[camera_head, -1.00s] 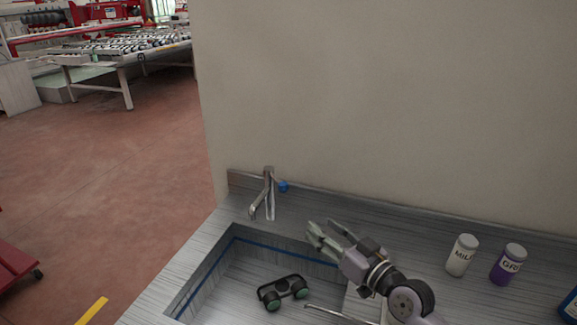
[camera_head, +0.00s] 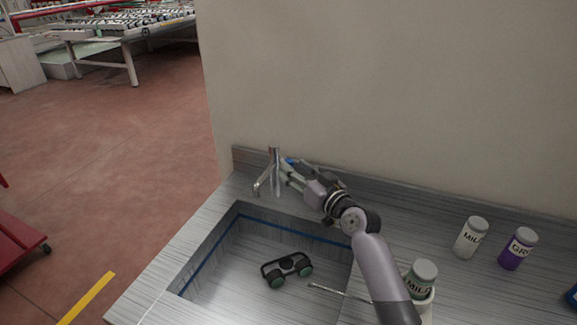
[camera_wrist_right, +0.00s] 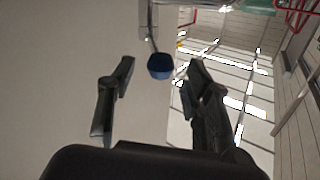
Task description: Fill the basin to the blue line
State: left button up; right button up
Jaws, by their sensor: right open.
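The basin (camera_head: 225,265) is a grey sink in the counter, with a blue line (camera_head: 270,226) around its inner walls. I see no water in it. A metal faucet (camera_head: 274,168) stands at its back edge, its spout over the basin; no stream shows. The faucet's blue knob (camera_head: 290,161) is partly hidden behind my right gripper (camera_head: 286,170). In the right wrist view the blue knob (camera_wrist_right: 160,66) appears between the fingertips of my open right gripper (camera_wrist_right: 160,72), with gaps on both sides. My left gripper is out of view.
A black double-cup suction lifter (camera_head: 286,269) lies on the basin floor. A thin metal rod (camera_head: 335,291) lies at its right. A wall rises behind.

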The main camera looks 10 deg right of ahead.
aim_at(293, 166)
jog(key=shift+b+x, duration=0.35)
jog(key=shift+x, duration=1.55)
jog(key=shift+c, duration=0.5)
grip_shut()
